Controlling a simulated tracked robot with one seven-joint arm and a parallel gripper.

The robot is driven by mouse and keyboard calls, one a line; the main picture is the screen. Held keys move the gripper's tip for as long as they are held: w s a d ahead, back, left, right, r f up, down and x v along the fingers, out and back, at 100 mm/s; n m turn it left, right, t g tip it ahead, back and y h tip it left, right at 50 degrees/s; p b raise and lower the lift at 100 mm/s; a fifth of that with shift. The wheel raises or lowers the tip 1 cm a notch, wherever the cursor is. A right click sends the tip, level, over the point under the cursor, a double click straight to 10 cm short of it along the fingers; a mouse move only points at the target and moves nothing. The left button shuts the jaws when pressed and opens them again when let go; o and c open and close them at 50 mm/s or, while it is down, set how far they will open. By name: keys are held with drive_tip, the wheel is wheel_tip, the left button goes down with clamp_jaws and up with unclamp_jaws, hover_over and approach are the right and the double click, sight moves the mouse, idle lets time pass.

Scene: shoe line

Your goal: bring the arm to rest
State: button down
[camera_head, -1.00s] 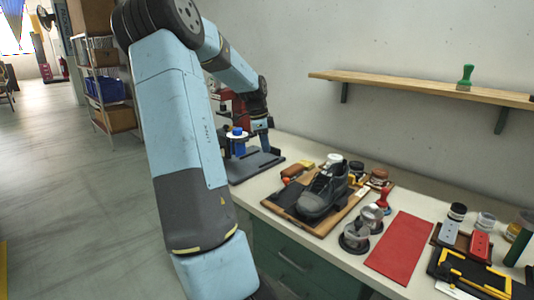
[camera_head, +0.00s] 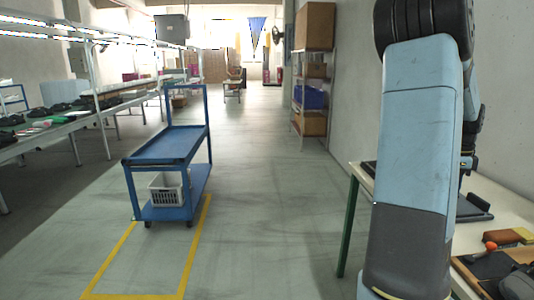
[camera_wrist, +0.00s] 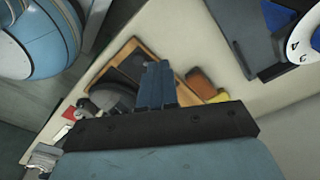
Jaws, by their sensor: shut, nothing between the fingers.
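My gripper (camera_wrist: 157,86) shows in the wrist view, its two blue fingers together with nothing between them. It is above the workbench (camera_wrist: 165,22), in front of a wooden tray (camera_wrist: 119,52) with a dark shoe (camera_wrist: 113,95) on it. The fingers hide part of the tray; I cannot tell their height above it. In the head view my arm stands upright at the right, and my gripper is out of sight. The workbench there (camera_head: 510,208) shows behind my arm.
A blue cart (camera_head: 165,147) with a white basket (camera_head: 168,190) stands on the left, by yellow floor lines. Shelves (camera_head: 312,70) stand against the wall. The floor between is clear. On the bench, a brown block (camera_wrist: 200,83) lies beside the tray, and a dark stand (camera_wrist: 250,35) is farther right.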

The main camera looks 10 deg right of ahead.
drive_tip(key=w+a+r+n+t, duration=0.1)
drive_tip(key=a+r+n, duration=0.3)
drive_tip(key=a, duration=0.5)
drive_tip(key=a+r+n+t+y, duration=0.1)
drive_tip(key=a+r+n+t, duration=0.1)
drive_tip(key=a+n, duration=0.5)
drive_tip(key=w+a+r+n+t, duration=0.1)
drive_tip(key=a+r+n, duration=0.2)
drive_tip(key=a, duration=0.9)
drive_tip(key=s+a+n+t, duration=0.1)
drive_tip(key=s+a+n, duration=0.4)
drive_tip(key=a, duration=0.4)
drive_tip(key=s+a+n+t, duration=0.1)
drive_tip(key=s+a+n, duration=0.5)
drive_tip(key=a, duration=0.3)
drive_tip(key=shift+s+r+n, duration=0.15)
drive_tip(key=shift+r+n, duration=0.2)
drive_tip(key=shift+n, duration=0.35)
